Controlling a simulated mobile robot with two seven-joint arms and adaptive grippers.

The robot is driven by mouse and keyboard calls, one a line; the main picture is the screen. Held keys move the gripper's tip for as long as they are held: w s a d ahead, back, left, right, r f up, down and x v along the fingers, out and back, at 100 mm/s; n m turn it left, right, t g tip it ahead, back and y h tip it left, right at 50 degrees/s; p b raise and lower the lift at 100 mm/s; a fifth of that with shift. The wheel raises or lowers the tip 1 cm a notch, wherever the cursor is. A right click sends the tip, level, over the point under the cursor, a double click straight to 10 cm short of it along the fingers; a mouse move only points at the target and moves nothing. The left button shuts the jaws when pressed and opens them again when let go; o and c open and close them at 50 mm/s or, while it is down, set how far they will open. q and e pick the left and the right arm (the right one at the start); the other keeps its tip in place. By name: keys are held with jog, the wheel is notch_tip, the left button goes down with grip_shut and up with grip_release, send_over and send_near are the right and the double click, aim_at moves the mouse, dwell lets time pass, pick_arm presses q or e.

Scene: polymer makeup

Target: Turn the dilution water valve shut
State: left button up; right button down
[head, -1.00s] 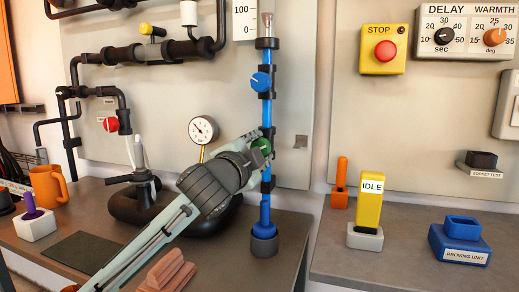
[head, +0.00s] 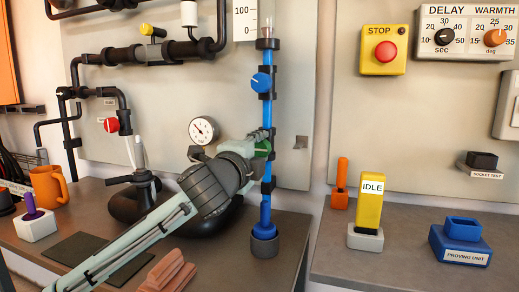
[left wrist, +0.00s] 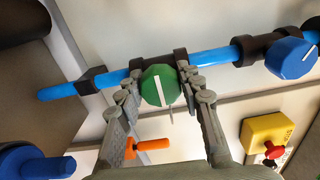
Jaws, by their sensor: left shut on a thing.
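A green valve knob (head: 263,149) sits on the lower part of the upright blue pipe (head: 266,113). In the left wrist view the green knob (left wrist: 161,86) faces me, with a white pointer line nearly upright in the picture. My left gripper (head: 256,148) is shut on the green knob, one finger on each side in the left wrist view (left wrist: 160,90). A blue knob (head: 261,82) is higher on the same pipe and also shows in the left wrist view (left wrist: 291,59). No readable label marks either knob as dilution water. My right gripper is out of view.
A pressure gauge (head: 203,130) stands left of the pipe, close to my left arm. A red knob (head: 111,125) is on the black pipes further left. Terracotta bars (head: 166,272) lie at the bench front. A yellow stop box (head: 383,50) hangs on the right panel.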

pick_arm(q)
jog(key=o, duration=1.2)
jog(key=shift+c, duration=0.2)
jog(key=v, duration=1.2)
